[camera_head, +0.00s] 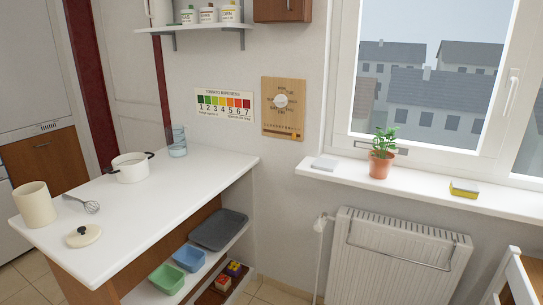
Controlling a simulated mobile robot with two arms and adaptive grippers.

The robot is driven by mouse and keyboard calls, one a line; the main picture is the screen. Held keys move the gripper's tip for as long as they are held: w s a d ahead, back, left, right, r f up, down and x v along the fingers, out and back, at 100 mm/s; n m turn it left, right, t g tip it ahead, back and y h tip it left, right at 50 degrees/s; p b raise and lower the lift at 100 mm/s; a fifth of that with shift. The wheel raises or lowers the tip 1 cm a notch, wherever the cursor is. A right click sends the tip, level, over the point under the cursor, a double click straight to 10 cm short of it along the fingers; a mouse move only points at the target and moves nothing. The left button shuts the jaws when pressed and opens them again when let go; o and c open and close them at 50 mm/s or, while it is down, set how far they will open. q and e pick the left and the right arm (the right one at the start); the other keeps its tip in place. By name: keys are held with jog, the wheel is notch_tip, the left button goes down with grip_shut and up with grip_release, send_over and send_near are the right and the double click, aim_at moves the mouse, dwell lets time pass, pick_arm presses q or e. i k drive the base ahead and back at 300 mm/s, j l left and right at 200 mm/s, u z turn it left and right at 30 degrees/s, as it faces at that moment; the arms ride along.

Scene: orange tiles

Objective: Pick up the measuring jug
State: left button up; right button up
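A clear bluish vessel that looks like the measuring jug (177,141) stands upright at the far end of the white counter (185,185), close to the wall. Nothing touches it, and its markings are too small to read. Neither of my grippers is in the head view.
On the counter are a white pot (130,169) with dark handles, a cream canister (34,205), a whisk (88,206) and a round lid (83,236). Below, shelves hold a grey tray (219,230) and tubs. A wall shelf (195,28) hangs above. The counter's right part is clear.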

aim_at(176, 141)
jog(key=i+l+u, duration=0.2)
jog(key=i, duration=0.3)
jog(key=i+u, duration=0.25)
jog(key=i, duration=0.2)
jog(key=l, duration=0.1)
